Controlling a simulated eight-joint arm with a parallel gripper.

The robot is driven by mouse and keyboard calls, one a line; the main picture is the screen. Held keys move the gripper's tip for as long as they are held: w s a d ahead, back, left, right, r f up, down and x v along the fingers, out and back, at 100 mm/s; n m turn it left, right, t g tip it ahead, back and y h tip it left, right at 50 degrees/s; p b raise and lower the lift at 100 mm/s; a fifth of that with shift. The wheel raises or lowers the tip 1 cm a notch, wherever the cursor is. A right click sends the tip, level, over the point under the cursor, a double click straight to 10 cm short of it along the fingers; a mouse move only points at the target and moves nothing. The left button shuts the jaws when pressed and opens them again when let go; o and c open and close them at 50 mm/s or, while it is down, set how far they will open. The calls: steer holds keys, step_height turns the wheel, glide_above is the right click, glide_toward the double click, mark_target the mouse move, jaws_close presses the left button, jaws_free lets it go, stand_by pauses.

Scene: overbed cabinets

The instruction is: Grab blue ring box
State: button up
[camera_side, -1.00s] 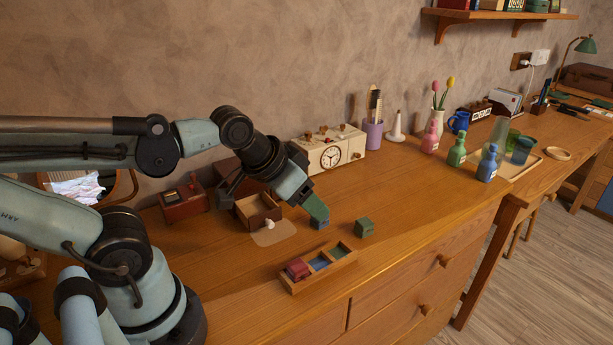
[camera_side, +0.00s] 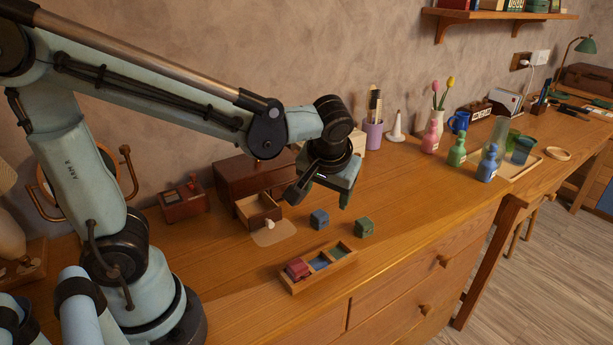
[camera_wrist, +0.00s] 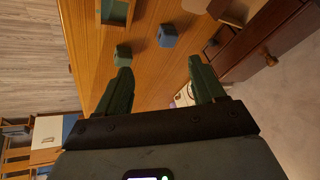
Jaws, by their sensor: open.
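The blue ring box (camera_side: 319,219) stands on the desk in front of the small open drawer, in the side view. It also shows in the wrist view (camera_wrist: 167,36), ahead of and between the two fingers. The green ring box (camera_side: 364,227) stands to its right, and the wrist view shows it (camera_wrist: 122,55) near the tip of the left finger. My gripper (camera_wrist: 162,82) is open and empty. In the side view it hangs above the desk, higher than the blue ring box and apart from it.
A wooden tray (camera_side: 343,262) with coloured compartments holds a red ring box (camera_side: 297,269) in its left one. A small cabinet (camera_side: 240,176) with an open drawer (camera_side: 258,211) stands behind. Coloured bottles (camera_side: 488,163) stand at the right. The front right desktop is clear.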

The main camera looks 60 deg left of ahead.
steer(key=w+d+f+n+g+y, duration=0.1)
steer(key=f+n+y, duration=0.1)
steer(key=n, duration=0.2)
steer(key=w+d+f+n+g+y, duration=0.1)
steer(key=w+d+f+n+y, duration=0.1)
steer(key=n+y, duration=0.1)
steer(key=w+d+f+n+g+y, duration=0.1)
steer(key=w+f+n+y, duration=0.1)
steer(key=n, duration=0.2)
steer(key=shift+w+d+n+y, duration=0.1)
steer(key=shift+d+n+y, duration=0.1)
steer(key=shift+n+y, duration=0.2)
glide_toward(321, 214)
steer(key=x, duration=0.3)
steer(key=shift+w+a+f, duration=0.15)
steer(key=shift+w+a, duration=0.15)
steer(key=shift+s+x, duration=0.2)
steer(key=shift+x, duration=1.1)
steer(key=shift+s+x, duration=0.15)
steer(key=shift+x, duration=1.2)
steer(key=c, duration=1.1)
